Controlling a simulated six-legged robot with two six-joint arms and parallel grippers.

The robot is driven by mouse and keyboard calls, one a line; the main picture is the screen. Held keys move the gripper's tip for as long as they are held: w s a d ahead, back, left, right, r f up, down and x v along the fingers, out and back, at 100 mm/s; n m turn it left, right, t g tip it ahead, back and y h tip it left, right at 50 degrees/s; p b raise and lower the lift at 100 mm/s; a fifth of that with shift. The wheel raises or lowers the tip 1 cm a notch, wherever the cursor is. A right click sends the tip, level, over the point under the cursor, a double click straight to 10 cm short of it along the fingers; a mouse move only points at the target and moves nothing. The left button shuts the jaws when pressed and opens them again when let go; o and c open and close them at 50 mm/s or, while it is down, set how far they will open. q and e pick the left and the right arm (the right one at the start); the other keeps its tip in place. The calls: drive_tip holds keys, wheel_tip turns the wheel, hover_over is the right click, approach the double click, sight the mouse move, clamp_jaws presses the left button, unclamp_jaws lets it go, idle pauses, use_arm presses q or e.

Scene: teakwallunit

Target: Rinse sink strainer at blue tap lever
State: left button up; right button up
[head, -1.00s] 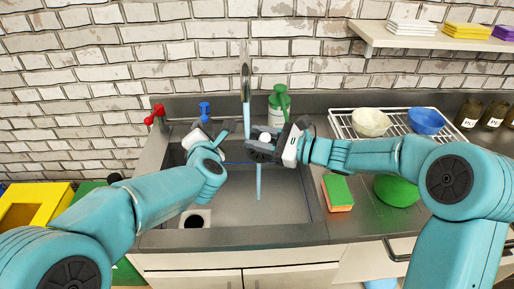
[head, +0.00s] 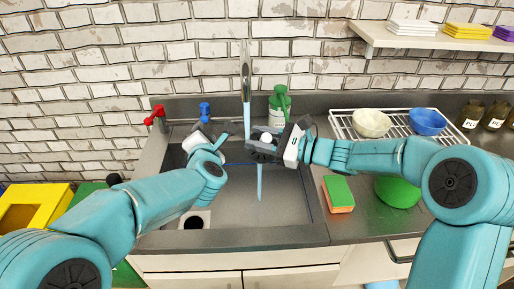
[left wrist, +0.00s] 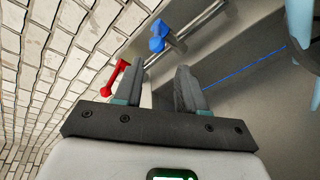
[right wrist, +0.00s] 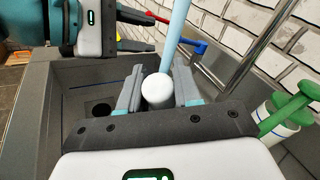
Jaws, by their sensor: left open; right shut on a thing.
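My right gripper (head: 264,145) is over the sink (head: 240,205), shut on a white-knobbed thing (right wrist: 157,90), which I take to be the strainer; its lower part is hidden. The white knob (head: 266,137) also shows in the head view. A blue water stream (head: 247,115) comes down from the tap spout (head: 245,80) to the held thing and shows again below it. The blue tap lever (head: 205,110) stands at the sink's back left. My left gripper (head: 224,131) is open and empty; in the left wrist view the blue lever (left wrist: 162,38) lies beyond its fingertips, apart from them.
A red lever (head: 154,115) stands left of the blue one. A drain hole (head: 193,222) is at the sink's front left. A sponge (head: 338,192), a green bowl (head: 398,190) and a dish rack (head: 345,125) are to the right.

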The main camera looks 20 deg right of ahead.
sight(204, 119)
use_arm(q)
drive_tip(key=w+n, duration=0.3)
drive_tip(key=n, duration=0.1)
drive_tip(key=w+d+f+n+g, duration=0.1)
drive_tip(key=w+n, duration=0.3)
drive_tip(key=w+f+n, duration=0.1)
drive_tip(key=w+n, duration=0.2)
drive_tip(key=n, duration=0.2)
drive_tip(key=shift+w+d+g, duration=0.35)
drive_tip(key=shift+w+g, duration=0.05)
drive_tip(key=shift+c, duration=0.3)
